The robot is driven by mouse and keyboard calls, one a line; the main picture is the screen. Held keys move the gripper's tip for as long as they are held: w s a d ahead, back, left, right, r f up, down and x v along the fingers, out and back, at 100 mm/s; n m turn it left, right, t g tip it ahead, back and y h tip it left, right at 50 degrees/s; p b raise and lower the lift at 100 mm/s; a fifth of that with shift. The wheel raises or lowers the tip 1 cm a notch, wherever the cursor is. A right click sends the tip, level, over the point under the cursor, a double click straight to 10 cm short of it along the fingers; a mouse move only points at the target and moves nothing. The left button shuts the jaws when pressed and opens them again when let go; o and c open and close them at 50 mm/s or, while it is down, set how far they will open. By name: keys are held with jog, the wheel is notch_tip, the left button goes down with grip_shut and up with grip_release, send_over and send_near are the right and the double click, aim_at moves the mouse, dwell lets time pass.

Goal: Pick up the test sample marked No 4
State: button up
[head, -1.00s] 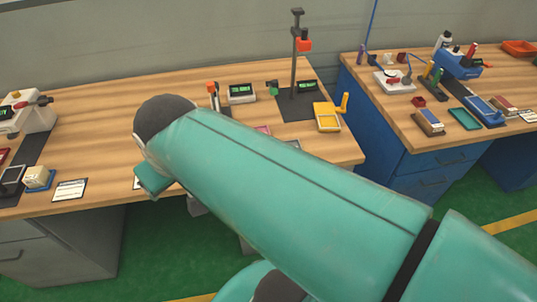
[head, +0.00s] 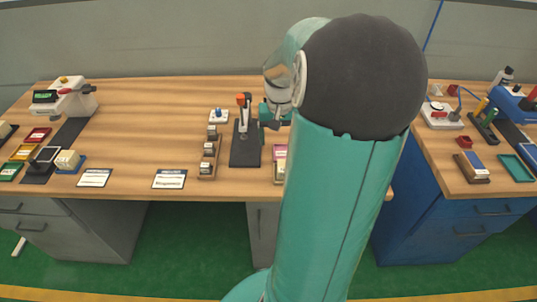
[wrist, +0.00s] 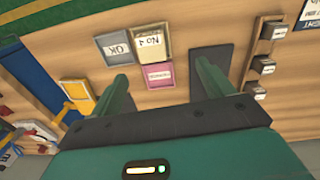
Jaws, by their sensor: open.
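The test sample marked No 4 (wrist: 149,43) is a pale block with a printed label, seated in a wooden tray. It shows in the wrist view between a grey plate marked OK (wrist: 115,46) and a dark pad (wrist: 213,57). A pink labelled card (wrist: 158,75) lies beside it, nearer my gripper. My gripper (wrist: 161,71) is open and empty; its two fingers straddle the pink card's area, apart from the sample. In the head view, my gripper (head: 275,114) is above the wooden table, and my arm hides much of that spot.
A yellow holder (wrist: 80,97) shows in the wrist view. The left-middle table (head: 150,125) has free room. A blue bench (head: 460,185) stands right.

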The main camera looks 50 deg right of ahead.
jog(key=shift+m, duration=0.3)
jog(key=f, duration=0.3)
jog(key=d+f, duration=0.1)
jog(key=f, duration=0.2)
jog(key=s+d+f, duration=0.1)
jog(key=f, duration=0.3)
jog(key=shift+d, duration=0.15)
jog(key=shift+d+f, duration=0.2)
jog(key=shift+f, duration=2.15)
jog(key=c, duration=1.1)
jog(key=shift+o, duration=0.2)
